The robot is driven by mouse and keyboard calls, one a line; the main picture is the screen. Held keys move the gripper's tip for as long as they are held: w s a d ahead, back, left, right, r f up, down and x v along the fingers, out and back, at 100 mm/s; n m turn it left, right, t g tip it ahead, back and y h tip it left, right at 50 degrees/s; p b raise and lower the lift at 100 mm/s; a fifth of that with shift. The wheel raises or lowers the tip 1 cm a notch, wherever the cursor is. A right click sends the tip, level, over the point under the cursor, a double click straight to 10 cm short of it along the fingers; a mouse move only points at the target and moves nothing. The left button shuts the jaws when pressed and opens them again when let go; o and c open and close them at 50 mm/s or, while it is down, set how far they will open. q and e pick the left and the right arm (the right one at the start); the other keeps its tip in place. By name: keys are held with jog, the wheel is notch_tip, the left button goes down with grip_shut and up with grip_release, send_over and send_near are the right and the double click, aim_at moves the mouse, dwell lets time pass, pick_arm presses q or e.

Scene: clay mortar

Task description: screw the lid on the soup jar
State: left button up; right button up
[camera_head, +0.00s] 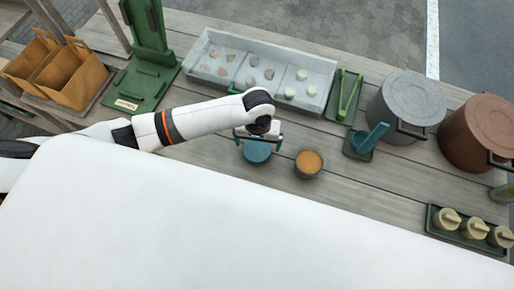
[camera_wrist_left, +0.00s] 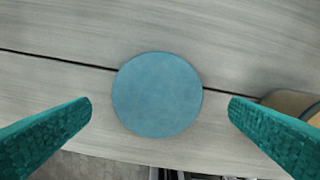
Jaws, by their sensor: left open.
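The round blue lid (camera_head: 257,152) lies on the wooden table. It also shows in the left wrist view (camera_wrist_left: 157,94), centred between my green fingertips and touching neither. My left gripper (camera_head: 258,139) is open above the lid, pointing down. The soup jar (camera_head: 309,162), open with orange soup inside, stands just right of the lid. Part of the jar (camera_wrist_left: 292,104) shows at the right edge of the left wrist view. My right gripper is in neither view.
A grey tray with compartments (camera_head: 215,85) stands behind, with green tongs (camera_head: 347,96) beside it. A grey pot (camera_head: 409,98), brown pot (camera_head: 480,130) and blue scoop (camera_head: 370,138) are at right. Several beige-lidded jars sit in a green tray (camera_head: 441,228). Paper bags (camera_head: 60,72) stand left.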

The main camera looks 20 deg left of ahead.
aim_at(257, 148)
pick_arm(q)
notch_tip(257, 148, down, 3)
jog(key=shift+w+a+f, duration=0.1)
jog(key=shift+a+f, duration=0.05)
jog(key=shift+f, duration=0.05)
jog(key=c, duration=0.9)
jog(key=shift+r, duration=5.05)
jog(key=shift+c, duration=0.2)
